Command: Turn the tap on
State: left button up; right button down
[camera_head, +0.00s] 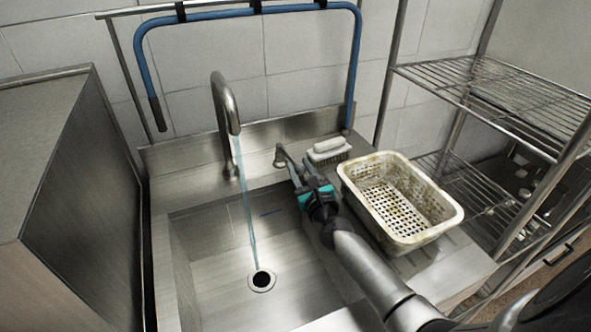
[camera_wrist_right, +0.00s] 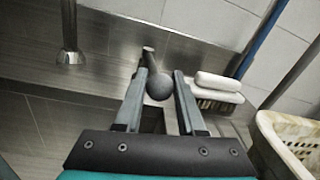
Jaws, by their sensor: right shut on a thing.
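The steel tap (camera_head: 225,105) arches over the sink (camera_head: 185,250) at the back. A thin bluish stream of water (camera_head: 246,205) falls from its spout to the round drain (camera_head: 262,280). The tap lever (camera_head: 281,155) stands on the ledge right of the tap. My right gripper (camera_head: 297,172) reaches it from the front right. In the right wrist view, the lever's dark round knob (camera_wrist_right: 160,86) sits between the two fingers, and the gripper is shut on it. The tap's base (camera_wrist_right: 70,57) shows at the upper left there. My left gripper is not in view.
A scrubbing brush (camera_head: 328,150) lies on the ledge right of the lever. A stained perforated basket (camera_head: 450,213) stands close to my right arm. A wire rack (camera_head: 500,90) is at the right. A blue hose (camera_head: 355,70) hangs on the wall.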

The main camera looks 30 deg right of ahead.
jog(key=c, duration=0.5)
grip_release()
jog(key=s+a, duration=0.1)
jog(key=s, duration=0.4)
jog(key=s+a, duration=0.1)
jog(key=s, duration=0.4)
jog(key=s+a, duration=0.1)
jog(key=s, duration=0.4)
